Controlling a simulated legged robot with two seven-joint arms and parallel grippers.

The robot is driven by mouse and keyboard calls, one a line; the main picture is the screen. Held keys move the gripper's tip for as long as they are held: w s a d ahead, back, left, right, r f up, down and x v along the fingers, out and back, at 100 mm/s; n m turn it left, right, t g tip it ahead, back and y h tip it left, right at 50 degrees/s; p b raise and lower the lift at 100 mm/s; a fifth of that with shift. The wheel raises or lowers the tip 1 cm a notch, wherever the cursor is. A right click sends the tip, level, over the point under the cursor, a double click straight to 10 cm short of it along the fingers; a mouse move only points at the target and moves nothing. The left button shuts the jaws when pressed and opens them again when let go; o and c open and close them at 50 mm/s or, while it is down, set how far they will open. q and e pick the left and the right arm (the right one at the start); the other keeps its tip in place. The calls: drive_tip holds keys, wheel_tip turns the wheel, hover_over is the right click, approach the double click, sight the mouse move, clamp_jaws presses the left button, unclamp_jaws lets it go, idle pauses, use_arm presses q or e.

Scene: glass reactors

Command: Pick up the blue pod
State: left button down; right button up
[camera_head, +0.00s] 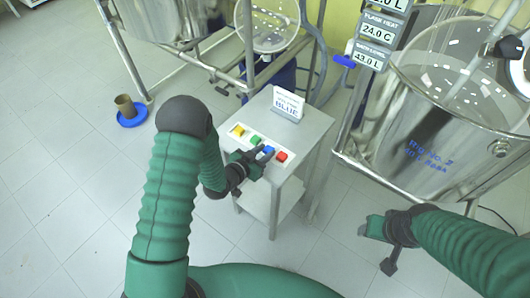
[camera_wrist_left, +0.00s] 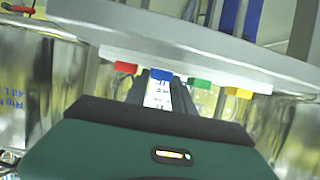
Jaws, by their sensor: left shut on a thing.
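The blue pod (camera_head: 269,150) is in a row on top of a small metal stand (camera_head: 301,141), between the green pod (camera_head: 255,140) and the red pod (camera_head: 282,157). My left gripper (camera_head: 264,154) reaches in from the front and is shut on the blue pod. In the left wrist view, where the scene is upside down, the blue pod (camera_wrist_left: 161,74) sits at the tips of the fingers. I see no clear gap between pod and stand. My right gripper (camera_head: 383,245) is in the lower right, away from the stand; its finger opening is unclear.
A yellow pod (camera_head: 238,131) sits at the left end of the row. A sign reading BLUE (camera_head: 288,104) stands behind the pods. A large steel reactor (camera_head: 440,120) is on the right, another vessel at the back. A brown cup on a blue dish (camera_head: 132,118) is on the floor.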

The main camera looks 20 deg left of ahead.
use_arm(q)
drive_tip(key=shift+a+r, duration=0.2)
drive_tip(key=shift+r, duration=0.3)
drive_tip(key=shift+a+r, duration=0.15)
drive_tip(key=shift+r, duration=0.35)
drive_tip(key=s+a+r+b, duration=0.1)
drive_tip(key=s+a+r, duration=0.1)
drive_tip(key=s+a, duration=0.6)
drive_tip(key=a, duration=0.4)
drive_tip(key=shift+s+a, duration=0.35)
drive_tip(key=shift+a, duration=0.05)
